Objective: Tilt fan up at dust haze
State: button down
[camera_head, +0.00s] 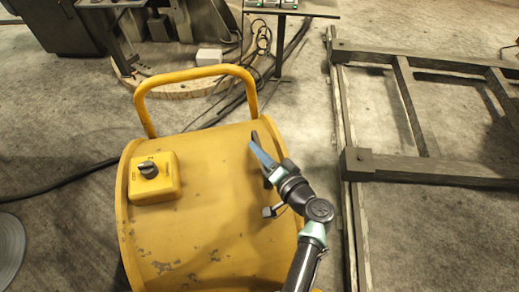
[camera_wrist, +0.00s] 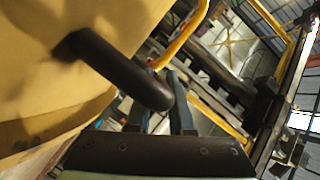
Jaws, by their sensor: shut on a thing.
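The fan is a scuffed yellow drum (camera_head: 215,235) with a yellow tube handle (camera_head: 195,76) arching over its far end. A short black grip (camera_head: 256,137) sticks out of the drum's upper right side. My gripper (camera_head: 262,156) is at this grip, shut on it. In the wrist view the black grip (camera_wrist: 118,70) runs from the yellow drum wall to between my fingers. No dust haze can be made out.
A dark metal frame (camera_head: 406,105) lies on the floor at right, close beside my arm. A cable runs left. Bare concrete lies at left.

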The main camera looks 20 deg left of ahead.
aim_at(216, 168)
jog(key=s+a+r+n+p, duration=0.1)
jog(key=s+a, duration=0.1)
jog(key=a, duration=0.1)
jog(key=s+a+r+n+h+p, duration=0.1)
jog(key=s+a, duration=0.1)
jog(key=a, duration=0.2)
jog(key=s+a+p, duration=0.2)
jog(key=a, duration=0.1)
jog(key=shift+a+r+n+h, duration=0.15)
jog(key=shift+r+n+h, duration=0.15)
jog(key=shift+r+n, duration=0.1)
jog(key=c, duration=0.8)
grip_release()
jog(key=v, duration=1.3)
jog(key=shift+b, duration=0.4)
